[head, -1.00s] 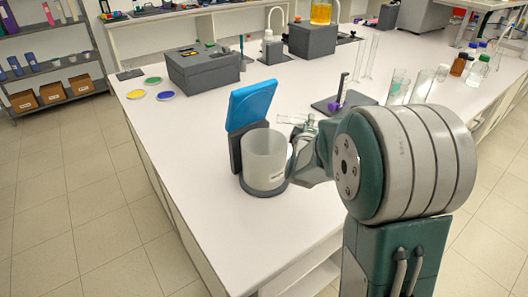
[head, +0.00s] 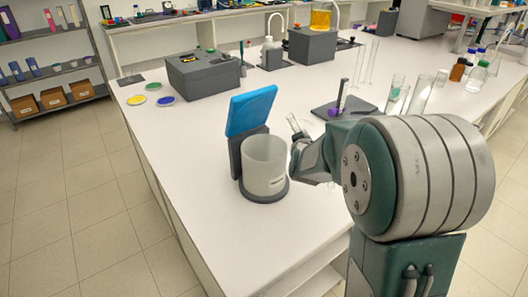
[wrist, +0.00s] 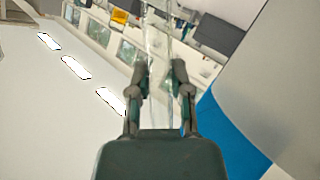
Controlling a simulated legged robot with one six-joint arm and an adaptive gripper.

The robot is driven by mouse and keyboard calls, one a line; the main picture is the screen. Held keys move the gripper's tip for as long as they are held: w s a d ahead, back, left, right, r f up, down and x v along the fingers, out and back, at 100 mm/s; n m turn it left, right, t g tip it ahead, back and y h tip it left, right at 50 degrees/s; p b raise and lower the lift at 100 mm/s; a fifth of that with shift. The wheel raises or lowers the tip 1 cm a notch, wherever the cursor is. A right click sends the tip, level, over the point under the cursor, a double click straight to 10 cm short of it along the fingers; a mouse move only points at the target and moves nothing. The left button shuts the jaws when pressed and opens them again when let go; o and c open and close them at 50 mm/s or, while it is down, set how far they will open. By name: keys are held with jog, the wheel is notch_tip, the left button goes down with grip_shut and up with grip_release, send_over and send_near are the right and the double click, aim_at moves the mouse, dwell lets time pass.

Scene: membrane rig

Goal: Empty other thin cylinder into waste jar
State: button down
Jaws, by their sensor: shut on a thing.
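The waste jar (head: 264,168) is a frosted white beaker-like vessel on a dark round base, with its mouth open. Its blue lid (head: 250,110) stands raised behind it. My gripper (head: 303,152) is just right of the jar, partly hidden by my arm. In the wrist view my gripper (wrist: 163,78) is shut on a clear thin glass cylinder (wrist: 158,50). In the head view one end of this cylinder (head: 293,122) shows above the fingers, tilted, apart from the jar. I cannot tell whether liquid is in it.
Two thin glass tubes (head: 371,62) stand farther back. A dark stand with a purple part (head: 338,109) and wider glass cylinders (head: 396,97) are behind my arm. A grey box (head: 205,74) and coloured discs (head: 165,100) lie left. The bench in front of the jar is clear.

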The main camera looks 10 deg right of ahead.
jog(key=shift+d+f+m+y+b, duration=0.1)
jog(key=shift+f+m+y+b, duration=1.05)
jog(key=shift+f+m, duration=0.75)
jog(key=shift+w+f+y, duration=0.1)
jog(key=shift+f+y, duration=0.2)
jog(key=shift+y, duration=0.05)
